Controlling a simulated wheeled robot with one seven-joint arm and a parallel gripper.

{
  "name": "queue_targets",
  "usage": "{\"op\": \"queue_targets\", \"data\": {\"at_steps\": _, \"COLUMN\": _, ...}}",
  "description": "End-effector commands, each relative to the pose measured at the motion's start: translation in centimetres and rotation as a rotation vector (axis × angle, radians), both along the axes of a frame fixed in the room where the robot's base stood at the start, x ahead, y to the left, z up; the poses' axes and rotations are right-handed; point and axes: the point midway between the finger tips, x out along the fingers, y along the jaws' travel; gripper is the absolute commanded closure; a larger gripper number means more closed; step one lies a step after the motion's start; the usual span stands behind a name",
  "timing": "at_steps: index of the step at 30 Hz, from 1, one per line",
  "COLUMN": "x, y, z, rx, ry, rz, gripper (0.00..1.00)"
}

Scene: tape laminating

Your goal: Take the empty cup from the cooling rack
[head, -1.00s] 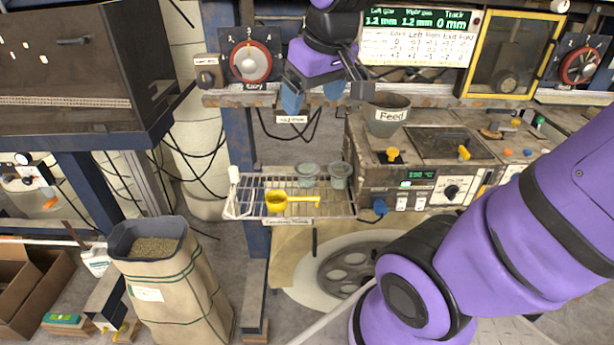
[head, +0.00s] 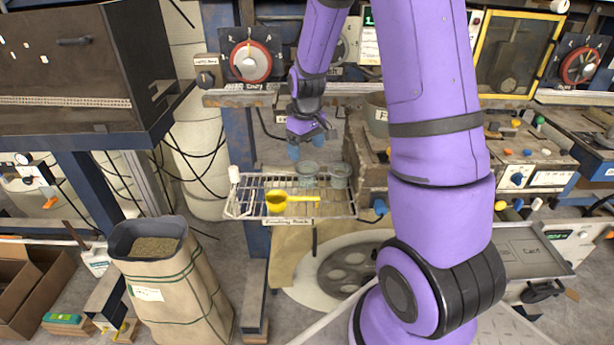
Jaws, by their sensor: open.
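The cooling rack (head: 240,205) is a wire shelf in the middle of the head view with a label on its front edge. Two greenish translucent cups stand at its back right: a left cup (head: 308,176) and a right cup (head: 340,177). I cannot tell from here what either holds. A yellow scoop (head: 277,201) lies on the rack in front of them, its handle pointing right. My gripper (head: 307,149) points down with blue fingertips, open and empty, a little above and behind the left cup. It appears apart from the cups.
A grey feed hopper (head: 377,115) and the machine body stand right of the rack, partly hidden by my arm. A red-ringed dial (head: 250,62) is up left. A sack of pellets (head: 165,270) stands on the floor at left. The space above the rack's left part is clear.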

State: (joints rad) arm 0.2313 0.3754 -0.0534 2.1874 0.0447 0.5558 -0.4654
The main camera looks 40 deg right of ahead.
Motion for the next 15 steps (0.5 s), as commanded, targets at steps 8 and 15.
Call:
{"op": "queue_targets", "data": {"at_steps": 8, "x": 0.5, "y": -1.0, "z": -2.9, "rx": 0.003, "ry": 0.026, "rz": 0.01, "gripper": 0.17}}
{"op": "queue_targets", "data": {"at_steps": 15, "x": 0.4, "y": -0.9, "z": -5.1, "rx": 0.003, "ry": 0.027, "rz": 0.01, "gripper": 0.17}}
